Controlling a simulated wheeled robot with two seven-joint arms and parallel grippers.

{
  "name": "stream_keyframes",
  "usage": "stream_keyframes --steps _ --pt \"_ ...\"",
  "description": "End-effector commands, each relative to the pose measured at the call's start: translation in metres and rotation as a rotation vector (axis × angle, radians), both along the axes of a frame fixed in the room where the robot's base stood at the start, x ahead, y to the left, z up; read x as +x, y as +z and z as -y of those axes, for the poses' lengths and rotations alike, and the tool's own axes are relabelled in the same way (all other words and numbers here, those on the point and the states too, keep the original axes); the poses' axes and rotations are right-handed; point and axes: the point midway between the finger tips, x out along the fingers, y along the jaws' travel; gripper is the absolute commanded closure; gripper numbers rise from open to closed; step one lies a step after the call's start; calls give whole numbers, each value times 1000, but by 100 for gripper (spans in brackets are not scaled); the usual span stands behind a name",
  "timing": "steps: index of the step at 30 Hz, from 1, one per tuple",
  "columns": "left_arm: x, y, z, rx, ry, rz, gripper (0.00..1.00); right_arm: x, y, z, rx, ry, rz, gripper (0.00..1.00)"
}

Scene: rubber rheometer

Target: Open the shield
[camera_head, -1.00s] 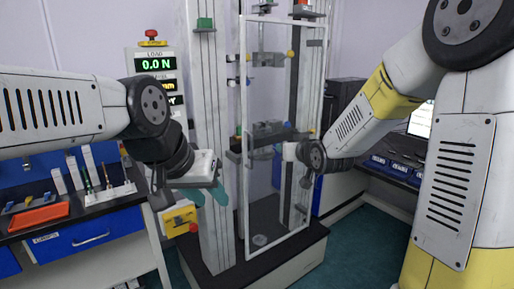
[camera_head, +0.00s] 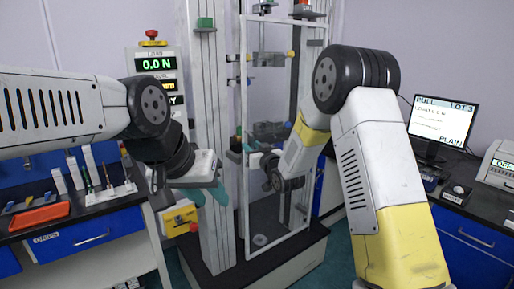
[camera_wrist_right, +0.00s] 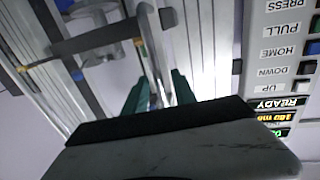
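The shield (camera_head: 243,215) is a clear panel in a thin white frame, standing upright across the front of the test machine. It looks unchanged in angle. My right gripper (camera_wrist_right: 160,88) is at the shield's left edge, about mid-height, and is mostly hidden behind my wrist in the head view. In the right wrist view its two teal fingers are apart, with a pale upright bar (camera_wrist_right: 156,62) between them; I cannot tell whether they touch it.
The machine column (camera_head: 212,120) stands left of the shield, with a control panel (camera_head: 156,64) reading 0.0 N beside it. A bench with an orange tray (camera_head: 38,216) is at left. A monitor (camera_head: 443,122) stands on the right bench.

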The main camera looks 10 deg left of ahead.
Motion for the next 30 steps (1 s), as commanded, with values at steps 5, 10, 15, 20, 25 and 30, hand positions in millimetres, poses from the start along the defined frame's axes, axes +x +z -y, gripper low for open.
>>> stream_keyframes --steps 5,10,15,20,25,30 --pt "0 0 0 0 0 0 64 6 0 -4 0 0 0 68" --pt "0 0 0 0 0 0 64 6 0 -4 0 0 0 68" --pt "0 0 0 0 0 0 64 6 0 -3 0 0 0 97" --pt "0 0 0 0 0 0 64 6 0 -3 0 0 0 100" --pt "0 0 0 0 0 0 64 6 0 -3 0 0 0 100" --pt "0 0 0 0 0 0 64 6 0 -3 0 0 0 100"
